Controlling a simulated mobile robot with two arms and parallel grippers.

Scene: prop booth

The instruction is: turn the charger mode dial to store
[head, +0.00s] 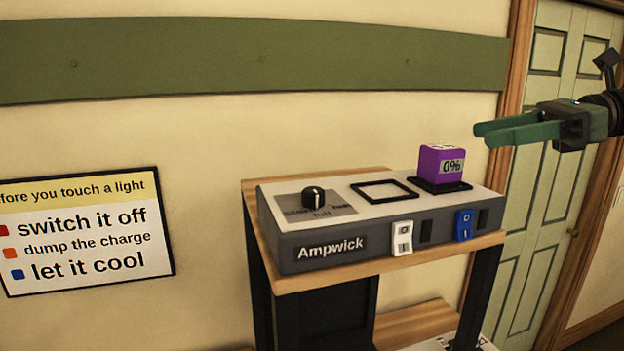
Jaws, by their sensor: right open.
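The charger (345,238), a grey box marked Ampwick, sits on a wooden-topped stand. Its mode dial (313,197) is a round black knob with a white line, on a darker grey panel (338,206) at the left of the top face. A label in front of the dial reads "full"; the labels to its left and right are partly hidden or too blurred to read surely. I cannot tell surely which label the white line marks. My right gripper (484,134), with green fingers, is open and empty, up and to the right of the charger, well apart from the dial. My left gripper is not in view.
A purple block (441,165) showing 0% stands in the right bay. The middle bay (384,190) is empty. A white switch (402,238) and a blue switch (464,225) are on the front. A sign (85,232) hangs left; a green door (545,200) is right.

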